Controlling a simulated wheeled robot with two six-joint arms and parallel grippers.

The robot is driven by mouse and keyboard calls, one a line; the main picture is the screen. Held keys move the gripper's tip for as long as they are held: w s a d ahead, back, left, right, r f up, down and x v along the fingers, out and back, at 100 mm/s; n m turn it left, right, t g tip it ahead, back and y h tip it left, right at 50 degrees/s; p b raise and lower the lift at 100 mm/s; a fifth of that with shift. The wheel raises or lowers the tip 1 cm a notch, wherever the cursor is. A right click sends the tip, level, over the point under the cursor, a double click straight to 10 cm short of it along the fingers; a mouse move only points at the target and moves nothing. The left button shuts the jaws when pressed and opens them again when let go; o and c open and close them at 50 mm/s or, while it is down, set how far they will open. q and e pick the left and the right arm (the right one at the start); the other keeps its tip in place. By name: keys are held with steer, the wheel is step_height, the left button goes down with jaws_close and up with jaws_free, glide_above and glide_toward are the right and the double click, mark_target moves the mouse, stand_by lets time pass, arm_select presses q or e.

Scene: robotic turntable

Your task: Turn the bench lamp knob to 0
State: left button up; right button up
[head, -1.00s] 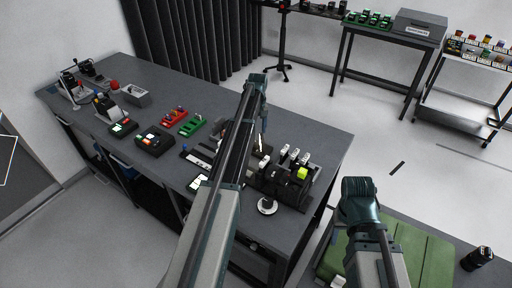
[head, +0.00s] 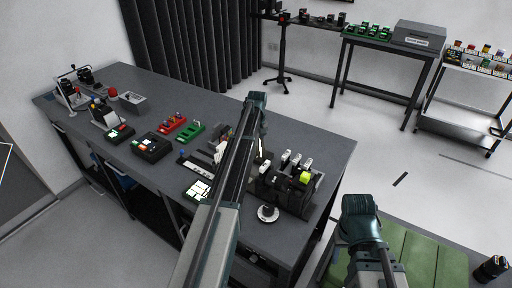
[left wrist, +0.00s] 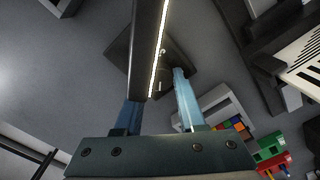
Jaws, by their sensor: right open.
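The bench lamp shows in the left wrist view as a dark bar with a lit strip (left wrist: 157,50) above a dark base plate (left wrist: 185,58). In the head view its lit strip (head: 260,147) is partly behind my left arm. Small pale marks show on the base between my left gripper's fingers (left wrist: 158,98); the knob itself is not clear. The fingers are apart, one partly behind the bar; I cannot tell if they touch anything. In the head view, my left gripper is hidden below its wrist. My right gripper (head: 361,212) is away over the green mat, its fingers not distinct.
A black rack (head: 287,192) and a white disc with a black top (head: 268,213) stand near the lamp. Red (head: 172,126) and green (head: 191,133) holders and a black box (head: 151,148) are farther left. Bare bench (head: 225,100) lies behind. The green mat (head: 420,255) is right.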

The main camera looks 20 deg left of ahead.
arm_select(q)
jaws_close()
steer(key=shift+n, duration=0.3)
steer(key=n, duration=0.6)
steer(key=shift+n, duration=0.3)
steer(key=n, duration=0.6)
steer(key=shift+w, duration=0.1)
stand_by(0.4)
steer(key=o, duration=0.6)
jaws_free()
